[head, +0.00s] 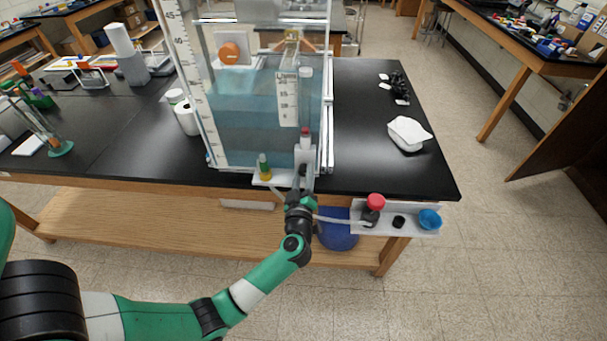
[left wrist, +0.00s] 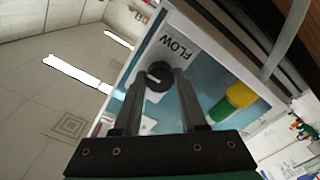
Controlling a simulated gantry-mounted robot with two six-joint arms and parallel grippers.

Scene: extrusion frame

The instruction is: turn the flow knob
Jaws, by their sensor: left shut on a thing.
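The flow knob (left wrist: 157,77) is black with a white pointer mark. It sits on a white panel (left wrist: 206,56) beside the printed word FLOW in the left wrist view. My left gripper (left wrist: 159,88) is shut on the knob, one finger on each side of it. In the head view my left gripper (head: 302,186) is at the front of the water tank, and it mostly hides the knob there. My right gripper is in neither view.
A green-and-yellow fitting (left wrist: 232,101) is close to the right finger; it also shows in the head view (head: 264,168). The water tank (head: 240,120) stands behind. A white shelf with red (head: 376,202) and blue (head: 429,219) parts is at right. A clear hose runs near my wrist.

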